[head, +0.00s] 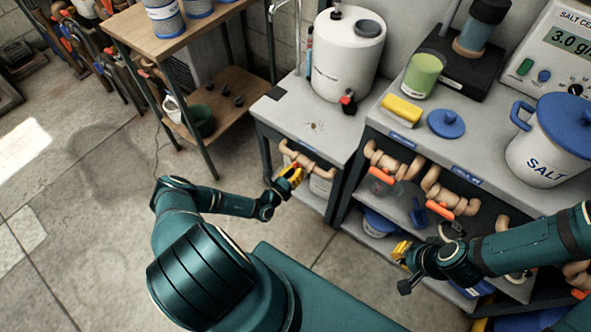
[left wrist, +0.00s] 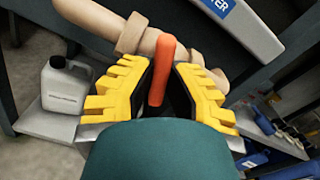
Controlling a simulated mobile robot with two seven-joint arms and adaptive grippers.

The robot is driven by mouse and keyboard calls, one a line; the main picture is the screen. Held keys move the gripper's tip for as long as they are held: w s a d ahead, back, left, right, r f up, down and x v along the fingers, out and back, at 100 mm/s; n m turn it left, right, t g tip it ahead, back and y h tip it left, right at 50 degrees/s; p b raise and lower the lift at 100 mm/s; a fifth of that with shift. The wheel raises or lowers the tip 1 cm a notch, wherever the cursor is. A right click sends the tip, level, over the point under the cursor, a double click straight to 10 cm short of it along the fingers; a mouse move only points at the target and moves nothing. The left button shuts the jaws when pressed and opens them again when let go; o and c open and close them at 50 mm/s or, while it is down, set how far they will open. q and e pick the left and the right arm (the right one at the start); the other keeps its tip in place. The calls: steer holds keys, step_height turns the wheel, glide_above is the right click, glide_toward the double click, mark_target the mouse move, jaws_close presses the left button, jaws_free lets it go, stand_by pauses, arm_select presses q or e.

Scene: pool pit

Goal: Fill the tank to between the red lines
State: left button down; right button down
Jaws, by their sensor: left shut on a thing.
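My left gripper (head: 291,176) is at the beige pipe (head: 308,163) under the front edge of the grey bench. In the left wrist view its yellow fingers (left wrist: 160,92) are shut on an orange valve handle (left wrist: 165,60), which stands out from the beige pipe (left wrist: 138,38). The white tank (head: 345,62) stands upright on the bench above, with a small red and black tap low on its front. I see no red lines or water level on it. My right gripper (head: 402,254) is in front of the lower shelves at right, apart from the pipes; its jaw opening is unclear.
More beige pipes with orange handles (head: 381,176) (head: 453,204) run along the right bench. On that bench are a yellow sponge (head: 401,109), a green container (head: 422,76), a salt bucket (head: 552,140) and a meter (head: 566,55). A wooden shelf (head: 213,102) stands left. Open floor lies at left.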

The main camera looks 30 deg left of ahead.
arm_select(q)
steer(key=shift+w+m+p, duration=0.1)
steer(key=shift+m+p, duration=1.15)
steer(key=shift+m, duration=1.05)
steer(key=c, duration=0.9)
jaws_free()
steer(key=shift+c, duration=0.2)
steer(key=s, duration=1.2)
steer(key=shift+a, duration=0.45)
